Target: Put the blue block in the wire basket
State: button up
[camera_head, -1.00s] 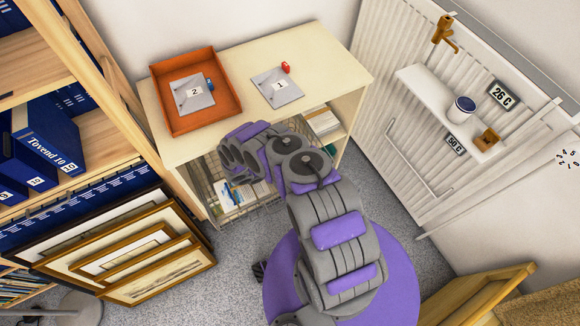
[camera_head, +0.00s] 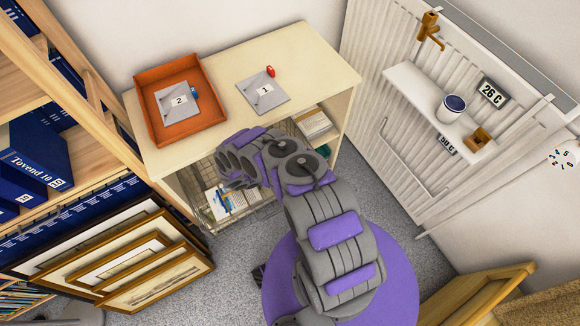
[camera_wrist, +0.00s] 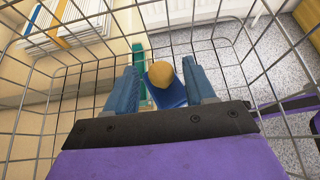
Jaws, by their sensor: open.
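My gripper (camera_wrist: 161,68) shows in the wrist view with its two blue fingers apart. Wires of the wire basket (camera_wrist: 62,82) surround it in that view. Between the fingers are a rounded yellow thing (camera_wrist: 161,74) and a blue piece (camera_wrist: 168,96); I cannot tell whether this is the blue block or whether the fingers touch it. In the head view the basket (camera_head: 246,211) is under the table, partly behind my arm, with a blue item (camera_head: 227,203) in it.
The pale table (camera_head: 300,65) bears the tray, envelope 1 (camera_head: 260,95) and a small red thing (camera_head: 271,71). Framed prints (camera_head: 150,272) lean at lower left by the bookshelf (camera_head: 100,90). A radiator (camera_head: 395,110) stands at right. Grey floor shows between.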

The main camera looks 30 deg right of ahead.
jog(key=f+p+v, duration=0.1)
jog(key=p+v, duration=0.1)
jog(key=v, duration=1)
jog(key=shift+a+r, duration=0.25)
jog(key=shift+a, duration=0.3)
